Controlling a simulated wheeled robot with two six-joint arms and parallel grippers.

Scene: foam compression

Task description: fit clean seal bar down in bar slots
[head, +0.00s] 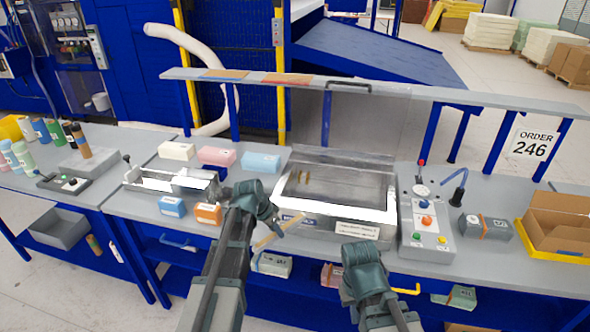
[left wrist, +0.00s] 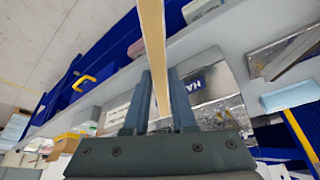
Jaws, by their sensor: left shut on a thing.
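A long pale tan bar (head: 283,228), which I take to be the seal bar, is held at the front left corner of the metal chamber (head: 391,212). My left gripper (head: 270,218) is shut on it. In the left wrist view the bar (left wrist: 151,35) runs up between the two fingers of the gripper (left wrist: 160,98). The bar is apart from the chamber floor. Small brass-coloured pieces (head: 304,178) show inside the chamber; I cannot make out the slots clearly. My right gripper (head: 362,255) is in front of the bench, and its fingers cannot be made out.
A clear lid (head: 365,125) stands raised behind the chamber. A control box (head: 425,215) with buttons stands at its right. An open metal holder (head: 170,183) and foam blocks (head: 217,156) are at the left. A cardboard box (head: 565,220) is far right.

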